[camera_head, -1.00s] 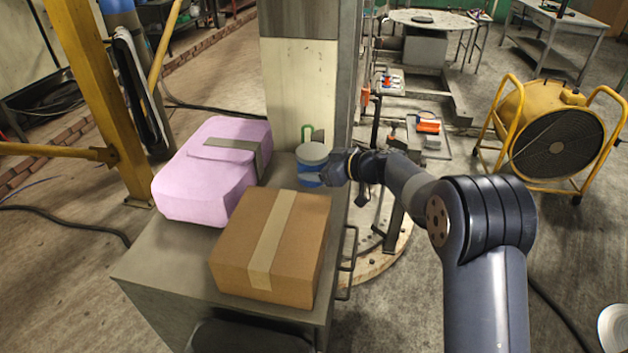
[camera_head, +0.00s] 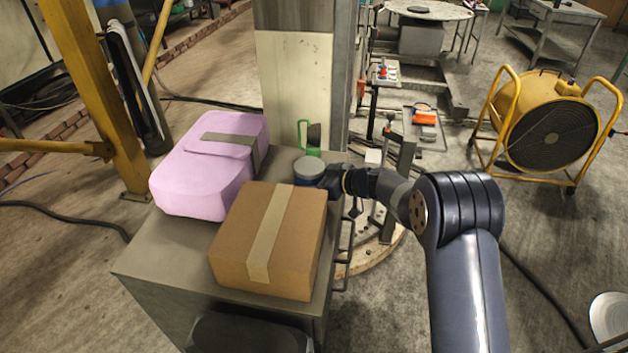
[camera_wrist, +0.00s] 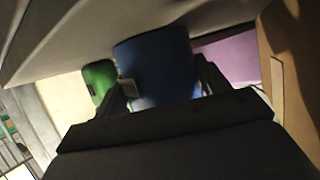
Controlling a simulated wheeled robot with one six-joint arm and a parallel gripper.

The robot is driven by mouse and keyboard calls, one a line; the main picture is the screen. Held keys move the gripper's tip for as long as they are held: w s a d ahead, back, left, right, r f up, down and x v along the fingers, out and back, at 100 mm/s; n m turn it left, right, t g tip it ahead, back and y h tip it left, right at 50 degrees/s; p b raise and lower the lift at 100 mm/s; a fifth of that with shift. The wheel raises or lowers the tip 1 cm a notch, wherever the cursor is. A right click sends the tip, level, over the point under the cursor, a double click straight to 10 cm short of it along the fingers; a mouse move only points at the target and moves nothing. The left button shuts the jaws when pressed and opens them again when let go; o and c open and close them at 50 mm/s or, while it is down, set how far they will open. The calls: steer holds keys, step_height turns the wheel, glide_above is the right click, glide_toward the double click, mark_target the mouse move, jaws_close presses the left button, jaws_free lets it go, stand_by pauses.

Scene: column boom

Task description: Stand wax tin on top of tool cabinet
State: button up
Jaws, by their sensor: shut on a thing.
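The wax tin (camera_head: 308,168), blue with a grey lid, is upright at the back right of the grey tool cabinet (camera_head: 165,255). My gripper (camera_head: 326,183) reaches in from the right and is shut on the tin. In the wrist view the blue tin (camera_wrist: 155,68) sits between the two dark fingers, with the grey cabinet top close by its end. I cannot tell whether the tin touches the cabinet top. The box hides part of the tin's lower side in the head view.
A cardboard box (camera_head: 268,240) stands just in front of the tin. A pink bag (camera_head: 205,175) lies to the left. A green object (camera_head: 304,132) is right behind the tin, near the pale column (camera_head: 292,90). The cabinet's front left top is clear.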

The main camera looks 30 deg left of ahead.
steer(key=o, duration=1.3)
steer(key=shift+r+p, duration=0.2)
steer(key=shift+p, duration=0.25)
steer(key=b+v, duration=0.4)
steer(key=v, duration=0.8)
steer(key=shift+f, duration=0.1)
